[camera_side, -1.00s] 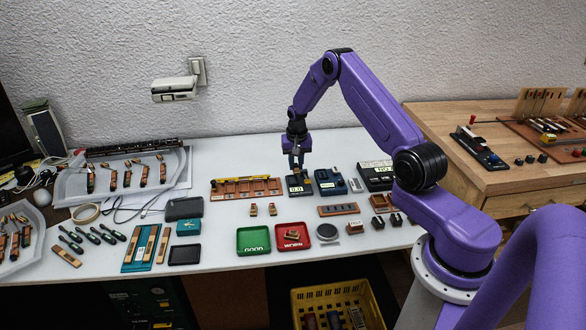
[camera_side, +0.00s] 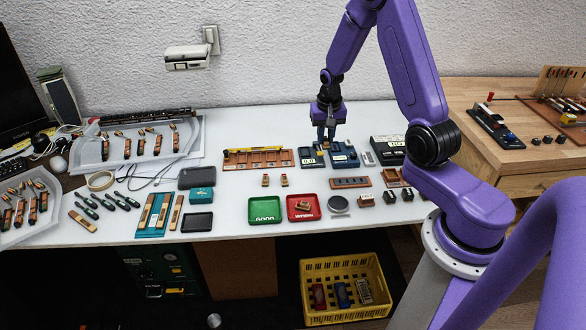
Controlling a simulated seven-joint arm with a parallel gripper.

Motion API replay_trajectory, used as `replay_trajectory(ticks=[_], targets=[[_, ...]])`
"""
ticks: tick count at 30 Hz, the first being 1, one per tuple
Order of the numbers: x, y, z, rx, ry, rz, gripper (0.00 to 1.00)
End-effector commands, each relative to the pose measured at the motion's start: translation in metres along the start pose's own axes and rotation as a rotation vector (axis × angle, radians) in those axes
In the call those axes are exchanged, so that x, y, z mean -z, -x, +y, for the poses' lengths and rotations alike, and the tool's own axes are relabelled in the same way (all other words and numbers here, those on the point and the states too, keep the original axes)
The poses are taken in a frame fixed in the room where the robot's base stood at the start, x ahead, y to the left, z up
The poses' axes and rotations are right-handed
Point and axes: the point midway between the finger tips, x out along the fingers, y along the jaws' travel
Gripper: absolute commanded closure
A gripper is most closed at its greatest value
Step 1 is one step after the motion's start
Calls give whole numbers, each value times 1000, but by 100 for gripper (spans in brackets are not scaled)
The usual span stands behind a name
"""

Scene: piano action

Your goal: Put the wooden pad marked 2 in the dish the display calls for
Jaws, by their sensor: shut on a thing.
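My gripper (camera_side: 326,141) points down at the back of the bench, above or in front of a dark blue device (camera_side: 344,155). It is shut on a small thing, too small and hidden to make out. A dark device with a small lit display (camera_side: 309,160) stands just left of it; the display seems to read 0.0. The green dish (camera_side: 264,221) is empty. The red dish (camera_side: 317,215) holds a small wooden piece (camera_side: 303,206). Two small reddish wooden pieces (camera_side: 265,181) (camera_side: 284,181) stand behind the dishes. I cannot read a 2 on any piece.
A black box with a pale label (camera_side: 388,144) stands right of my gripper. A wooden rack with a yellow bar (camera_side: 258,159) is at the left. A yellow crate (camera_side: 345,262) is below the bench's front edge.

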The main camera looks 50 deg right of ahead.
Motion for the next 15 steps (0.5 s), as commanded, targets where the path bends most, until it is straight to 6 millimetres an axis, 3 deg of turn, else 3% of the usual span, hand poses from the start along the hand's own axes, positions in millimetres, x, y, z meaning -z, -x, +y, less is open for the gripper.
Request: replay_trajectory(ticks=[9,15], targets=[[-85,8,-65,16,325,21,100],[-150,15,-90,54,541,22,100]])
